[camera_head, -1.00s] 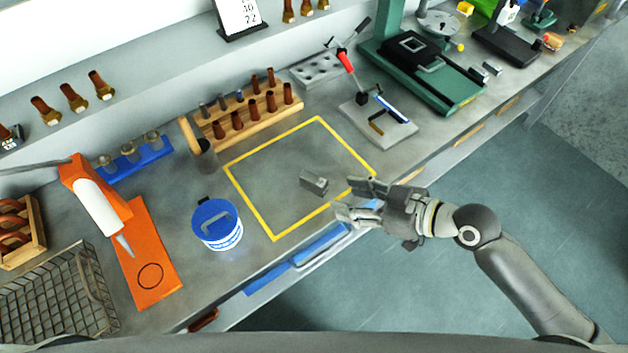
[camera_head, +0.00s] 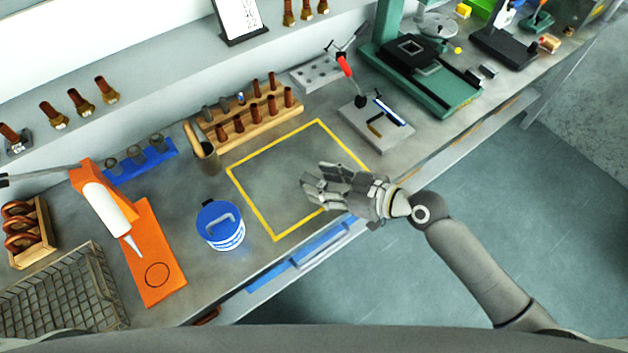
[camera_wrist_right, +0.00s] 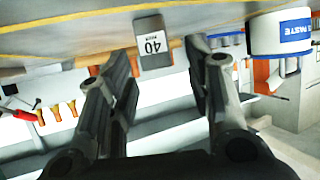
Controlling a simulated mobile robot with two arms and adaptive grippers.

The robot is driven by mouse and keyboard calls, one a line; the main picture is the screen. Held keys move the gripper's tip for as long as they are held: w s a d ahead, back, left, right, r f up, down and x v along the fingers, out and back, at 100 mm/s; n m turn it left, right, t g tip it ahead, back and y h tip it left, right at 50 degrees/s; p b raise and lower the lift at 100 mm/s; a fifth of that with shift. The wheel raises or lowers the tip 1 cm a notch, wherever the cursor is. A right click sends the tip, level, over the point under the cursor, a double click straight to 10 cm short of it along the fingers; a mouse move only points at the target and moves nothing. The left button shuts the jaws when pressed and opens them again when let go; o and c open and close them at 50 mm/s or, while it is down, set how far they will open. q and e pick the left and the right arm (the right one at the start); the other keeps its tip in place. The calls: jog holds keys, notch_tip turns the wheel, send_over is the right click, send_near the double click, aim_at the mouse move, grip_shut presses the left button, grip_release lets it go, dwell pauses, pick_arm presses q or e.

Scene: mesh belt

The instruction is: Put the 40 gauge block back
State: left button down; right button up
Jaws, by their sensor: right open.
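The 40 gauge block (camera_wrist_right: 152,42) shows in the right wrist view as a small grey block with "40" on its face. It sits on the bench inside the yellow outline, just ahead of and between my right gripper's fingers. My right gripper (camera_wrist_right: 165,75) is open, and I see no finger closed on the block. In the head view my right gripper (camera_head: 322,184) is over the yellow-outlined area (camera_head: 276,239), and it largely hides the block there. My left gripper is not in view.
A blue-lidded tub (camera_head: 220,226) stands left of the outline. A wooden rack (camera_head: 250,130) with brown pegs is behind it. A grey plate with a red-handled tool (camera_head: 375,125) is to the right. A wire basket (camera_head: 70,295) is at far left. The outlined area looks otherwise clear.

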aim_at(313, 181)
jog(key=shift+p+x, duration=0.35)
jog(key=shift+x, duration=1.25)
grip_shut()
